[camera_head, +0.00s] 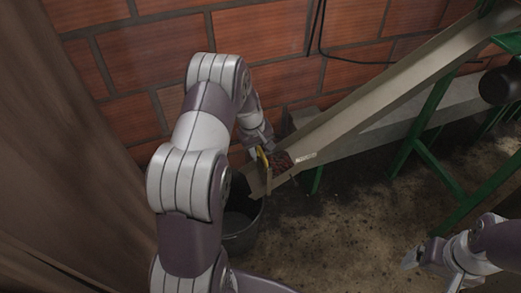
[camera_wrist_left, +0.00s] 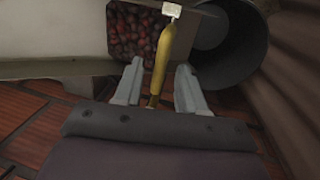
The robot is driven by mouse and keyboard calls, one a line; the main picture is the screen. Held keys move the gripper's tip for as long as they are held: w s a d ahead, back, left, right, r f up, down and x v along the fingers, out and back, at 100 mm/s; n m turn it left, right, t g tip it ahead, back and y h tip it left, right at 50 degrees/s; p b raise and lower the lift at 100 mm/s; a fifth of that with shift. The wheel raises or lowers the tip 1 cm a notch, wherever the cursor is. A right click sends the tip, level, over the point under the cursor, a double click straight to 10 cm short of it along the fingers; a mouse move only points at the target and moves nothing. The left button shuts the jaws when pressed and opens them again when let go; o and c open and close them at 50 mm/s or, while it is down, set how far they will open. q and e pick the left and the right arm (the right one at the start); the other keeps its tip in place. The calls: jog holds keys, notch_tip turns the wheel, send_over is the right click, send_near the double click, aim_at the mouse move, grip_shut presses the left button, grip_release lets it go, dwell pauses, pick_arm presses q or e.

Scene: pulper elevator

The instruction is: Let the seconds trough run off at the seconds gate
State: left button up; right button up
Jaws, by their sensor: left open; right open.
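The seconds trough (camera_head: 345,118) slopes down from the upper right to the gate at its low end. Dark red cherries (camera_head: 281,161) lie banked behind the gate; they also show in the left wrist view (camera_wrist_left: 133,32). The gate's yellow handle (camera_wrist_left: 161,58) has a small white piece at its far end. My left gripper (camera_head: 262,146) is at the gate. In the left wrist view its open fingers (camera_wrist_left: 158,84) stand on either side of the handle, with gaps visible. My right gripper (camera_head: 411,258) is open and empty, low at the right, away from the trough.
A dark bucket (camera_head: 243,232) stands on the floor below the trough's low end, partly hidden by my left arm. Green frame legs (camera_head: 430,125) stand under the trough at the right. A brick wall (camera_head: 270,38) is close behind. The stained floor (camera_head: 340,225) in front is clear.

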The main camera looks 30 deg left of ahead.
pick_arm(q)
grip_shut()
notch_tip(320, 180, up, 6)
jog(key=p, duration=0.5)
jog(key=shift+p, duration=0.35)
jog(key=shift+f, duration=0.2)
grip_release()
notch_tip(320, 180, up, 12)
jog(key=s+a+p, duration=0.1)
jog(key=s, duration=0.1)
jog(key=shift+a+r, duration=0.25)
jog(key=shift+a, duration=0.05)
